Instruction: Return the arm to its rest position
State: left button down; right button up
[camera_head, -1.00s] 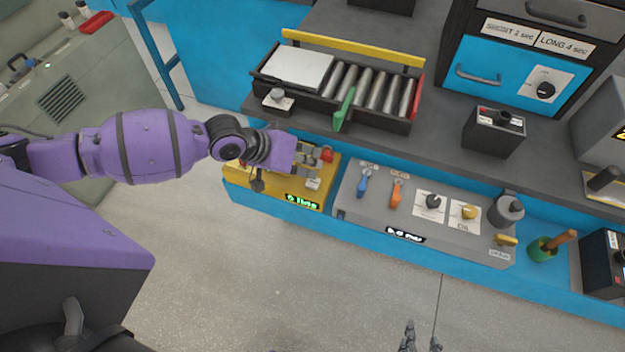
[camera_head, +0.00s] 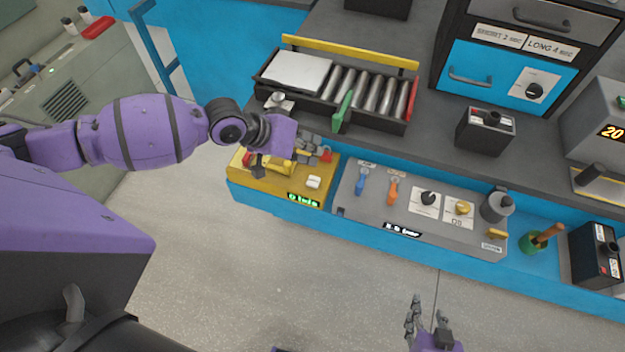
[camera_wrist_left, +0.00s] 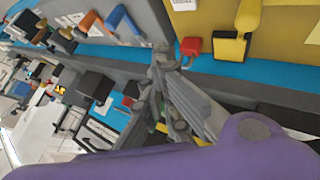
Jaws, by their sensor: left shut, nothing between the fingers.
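My left arm comes in from the left in the head view. Its gripper (camera_head: 318,150) is shut and empty, above the yellow control box (camera_head: 290,188) and in front of the roller tray. In the left wrist view the gripper's grey fingers (camera_wrist_left: 170,90) are together, with the yellow box beyond them at the top right. A red part of that box (camera_wrist_left: 193,45) shows beside the fingers. My right gripper (camera_head: 427,325) shows at the bottom edge, over the floor, with its fingers pointing up in the picture; I cannot tell whether it is open.
The roller tray (camera_head: 262,88) with a green lever (camera_head: 342,111) stands behind the left gripper. A grey control panel (camera_head: 380,215) with levers and knobs is to the right. A black battery (camera_head: 485,130) stands on the bench. The floor (camera_head: 270,270) in front is clear.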

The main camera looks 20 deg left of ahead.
pick_arm(q)
jog(key=shift+f, duration=0.15)
pick_arm(e)
jog(key=shift+s+f, duration=0.1)
dwell(0.4)
pick_arm(q)
jog(key=s+d+f+t, duration=0.2)
jog(key=s+d+f, duration=0.5)
jog(key=s+f, duration=0.35)
jog(key=s+a+f+y, duration=0.3)
jog(key=s+a+f, duration=0.1)
jog(key=s, duration=0.5)
jog(key=s+a+f+y, duration=0.3)
jog(key=s+a+f, duration=0.2)
jog(key=s+a, duration=0.2)
jog(key=shift+s+a+n+t+y, duration=0.3)
jog(key=shift+s, duration=0.85)
pick_arm(e)
jog(key=shift+g, duration=0.6)
jog(key=s+f, duration=0.1)
jog(key=s+a+f, duration=0.1)
jog(key=s, duration=0.1)
jog(key=shift+s+f, duration=0.15)
jog(key=shift+f, duration=0.15)
pick_arm(q)
jog(key=shift+r, duration=0.1)
pick_arm(e)
jog(key=shift+w+a+r, duration=0.1)
jog(key=shift+w+r, duration=0.05)
jog(key=shift+w, duration=0.25)
